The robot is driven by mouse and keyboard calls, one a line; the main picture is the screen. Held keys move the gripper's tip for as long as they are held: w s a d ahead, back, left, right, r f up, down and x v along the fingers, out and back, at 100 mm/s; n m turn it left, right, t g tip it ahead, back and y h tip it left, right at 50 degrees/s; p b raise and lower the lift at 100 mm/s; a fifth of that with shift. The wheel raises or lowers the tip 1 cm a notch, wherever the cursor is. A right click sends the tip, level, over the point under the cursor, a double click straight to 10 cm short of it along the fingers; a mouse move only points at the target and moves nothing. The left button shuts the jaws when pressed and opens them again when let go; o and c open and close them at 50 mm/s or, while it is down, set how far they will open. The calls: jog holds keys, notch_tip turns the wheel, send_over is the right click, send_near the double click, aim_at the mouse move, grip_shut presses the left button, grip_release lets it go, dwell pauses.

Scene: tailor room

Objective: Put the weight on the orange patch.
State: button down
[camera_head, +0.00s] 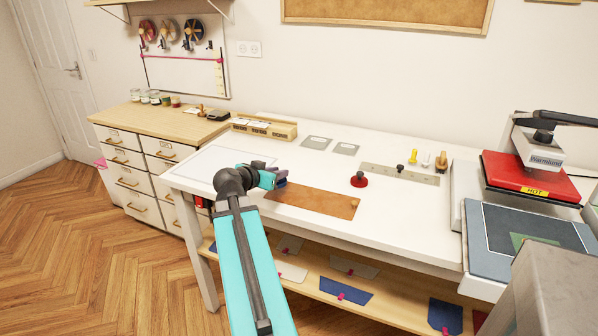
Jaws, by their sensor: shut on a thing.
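The orange patch (325,203) is a flat rust-orange rectangle lying on the white table, near its front edge. A red disc with a black knob (359,181), which looks like a weight, stands upright on the table just beyond the patch's right end, apart from it. My gripper (280,179) is low over the table at the patch's far left corner, to the left of the red disc. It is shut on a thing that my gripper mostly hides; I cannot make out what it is. Whether that thing touches the patch or table cannot be told.
A metal bar with a black knob (399,174) and small upright tools (426,158) stand behind the red disc. Two grey squares (317,142) and a wooden rack (264,128) lie at the back. A red heat press (530,177) is at right.

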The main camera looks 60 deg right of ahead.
jog(key=w+a+n+t, duration=0.1)
jog(key=w+a+t, duration=0.1)
jog(key=w, duration=0.3)
jog(key=w+a+n+t, duration=0.2)
jog(key=w+a, duration=0.3)
jog(key=w+a+f+n+t+y, duration=0.1)
jog(key=w+a+n+t, duration=0.1)
jog(key=w, duration=0.3)
jog(key=shift+a, duration=0.7)
jog(key=w+a+n+t+y, duration=0.3)
jog(key=w+a+n+t, duration=0.2)
jog(key=w+a, duration=0.75)
jog(key=w+a+r+n+t+y, duration=0.1)
jog(key=w+a+r+n+y, duration=0.1)
jog(key=a, duration=0.8)
jog(key=w+a+r+n+t+y, duration=0.1)
jog(key=w+a+r+n+y, duration=0.1)
jog(key=a, duration=0.8)
jog(key=w+a+r+n+t+y, duration=0.1)
jog(key=w+a+r+n+y, duration=0.2)
jog(key=a, duration=0.7)
jog(key=w+n+y, duration=0.1)
jog(key=w+y, duration=0.1)
jog(key=w, duration=0.1)
jog(key=shift+w+a, duration=0.25)
jog(key=shift+w, duration=0.1)
jog(key=shift+d+f, duration=0.1)
